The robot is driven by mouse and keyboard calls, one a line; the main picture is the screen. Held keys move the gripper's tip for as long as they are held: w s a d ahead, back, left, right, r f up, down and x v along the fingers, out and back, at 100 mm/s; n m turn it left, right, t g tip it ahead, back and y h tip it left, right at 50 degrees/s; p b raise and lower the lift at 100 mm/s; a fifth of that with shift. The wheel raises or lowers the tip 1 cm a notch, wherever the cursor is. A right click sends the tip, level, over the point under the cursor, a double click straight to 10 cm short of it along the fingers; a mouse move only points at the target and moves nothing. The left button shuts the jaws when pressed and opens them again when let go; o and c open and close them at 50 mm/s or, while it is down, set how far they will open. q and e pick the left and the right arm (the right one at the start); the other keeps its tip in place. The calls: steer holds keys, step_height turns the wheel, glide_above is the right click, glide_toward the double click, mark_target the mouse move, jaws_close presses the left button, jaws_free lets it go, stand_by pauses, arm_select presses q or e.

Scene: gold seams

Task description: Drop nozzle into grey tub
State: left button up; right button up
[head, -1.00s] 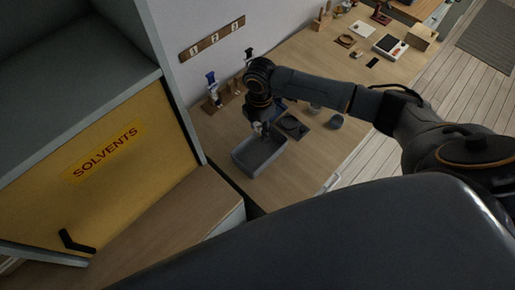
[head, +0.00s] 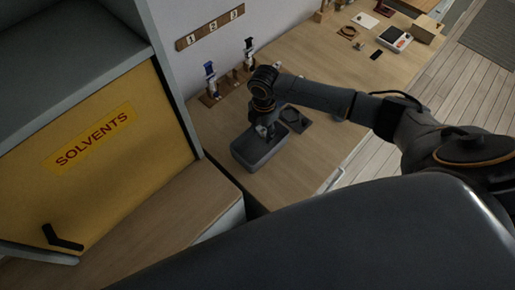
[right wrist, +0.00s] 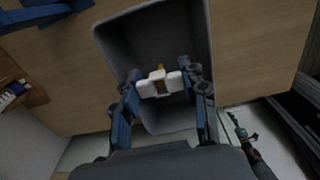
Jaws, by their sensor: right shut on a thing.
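The grey tub (head: 262,158) stands on the wooden bench. It also shows in the right wrist view (right wrist: 110,45), open side up, with its dark inside below my gripper. My right gripper (head: 265,132) is over the tub in the head view. In the right wrist view my right gripper (right wrist: 161,84) is shut on the nozzle (right wrist: 158,74), a small white and amber piece between the pale finger pads. The nozzle is over the tub's opening; its height above the floor is hard to tell. My left gripper is not in view.
A dark tray (head: 296,119) lies just right of the tub. A yellow solvents cabinet (head: 95,150) is at the left.

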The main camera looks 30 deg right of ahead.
steer(key=o, duration=1)
steer(key=shift+c, duration=0.2)
steer(key=shift+r, duration=0.1)
step_height(320, 180, up, 12)
